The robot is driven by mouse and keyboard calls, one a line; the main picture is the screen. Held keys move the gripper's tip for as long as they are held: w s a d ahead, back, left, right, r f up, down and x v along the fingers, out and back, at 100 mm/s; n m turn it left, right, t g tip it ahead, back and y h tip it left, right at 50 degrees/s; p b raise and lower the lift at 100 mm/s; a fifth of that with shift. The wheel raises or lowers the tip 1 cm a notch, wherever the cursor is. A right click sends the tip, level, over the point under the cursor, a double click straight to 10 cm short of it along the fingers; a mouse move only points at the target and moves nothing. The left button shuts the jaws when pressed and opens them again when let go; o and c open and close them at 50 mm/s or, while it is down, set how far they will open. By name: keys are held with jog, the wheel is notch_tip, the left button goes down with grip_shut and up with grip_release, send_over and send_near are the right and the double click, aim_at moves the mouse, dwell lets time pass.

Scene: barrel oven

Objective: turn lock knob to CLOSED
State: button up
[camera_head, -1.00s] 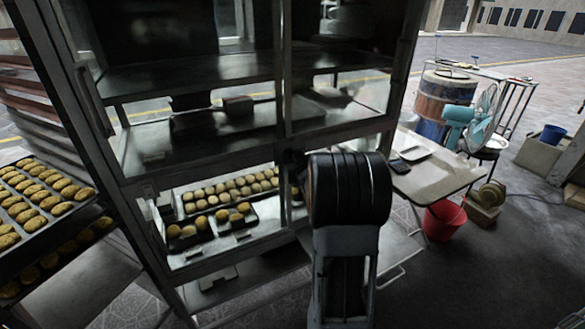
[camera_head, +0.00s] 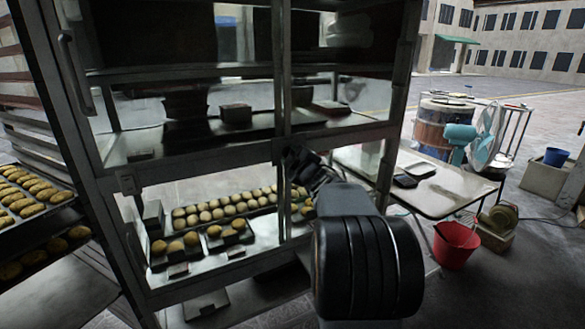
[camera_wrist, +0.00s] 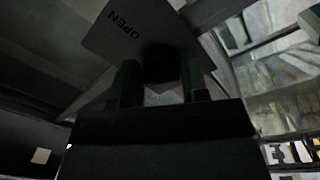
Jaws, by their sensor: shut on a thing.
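The lock knob (camera_wrist: 160,64) is a dark block in the wrist view, in front of a grey plate (camera_wrist: 105,42) that bears the word OPEN. The lettering is tilted, and no CLOSED mark is visible. My gripper (camera_wrist: 160,82) has one finger on each side of the knob and is shut on it. In the head view my gripper (camera_head: 300,165) is at the middle post of the glass cabinet (camera_head: 190,150). The knob cannot be made out there, and my arm covers part of the cabinet's lower right.
Trays of round buns (camera_head: 225,212) sit inside the cabinet's lower part. A rack tray of pastries (camera_head: 25,195) stands at the left. A table (camera_head: 455,195), a red bucket (camera_head: 455,245) and a blue fan (camera_head: 470,135) are at the right. Dark floor lies open at the lower right.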

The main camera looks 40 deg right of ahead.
jog(key=shift+f+n+y+b, duration=0.15)
jog(key=shift+n+b, duration=0.55)
jog(key=shift+n, duration=0.35)
jog(key=shift+f+n+y+b, duration=0.15)
jog(key=shift+n+b, duration=0.5)
jog(key=shift+n, duration=0.4)
jog(key=shift+r+n, duration=0.15)
jog(key=shift+n, duration=0.15)
jog(key=o, duration=0.9)
jog(key=shift+r, duration=0.1)
jog(key=s, duration=0.4)
jog(key=s+a, duration=0.1)
jog(key=s, duration=0.4)
jog(key=s+a+f, duration=0.1)
jog(key=s, duration=0.3)
jog(key=shift+s+f+p, duration=0.1)
jog(key=shift+s+p, duration=0.2)
